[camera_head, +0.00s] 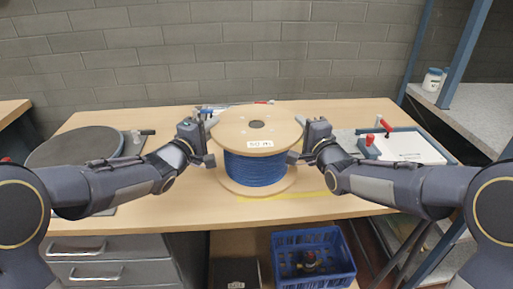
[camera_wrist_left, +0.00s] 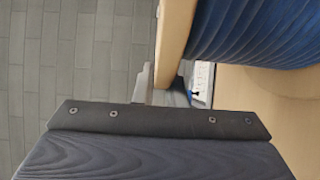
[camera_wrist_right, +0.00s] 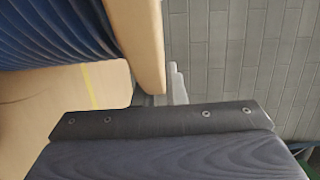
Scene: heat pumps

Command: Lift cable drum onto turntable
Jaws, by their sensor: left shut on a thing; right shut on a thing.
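The cable drum (camera_head: 257,168) stands upright in the middle of the workbench, with pale wooden flanges, blue cable and a white label. My left gripper (camera_head: 207,125) is shut on its top flange at the left side. My right gripper (camera_head: 303,127) is shut on the top flange at the right side. The flange edge and blue cable also show in the left wrist view (camera_wrist_left: 245,30) and the right wrist view (camera_wrist_right: 60,30). The dark round turntable (camera_head: 75,148) lies at the bench's left end, partly hidden by my left arm. Whether the drum touches the bench is hard to tell.
Small tools (camera_head: 235,105) lie behind the drum. A blue crate (camera_head: 313,262) sits below. A blue-post shelf (camera_head: 462,55) stands at right.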

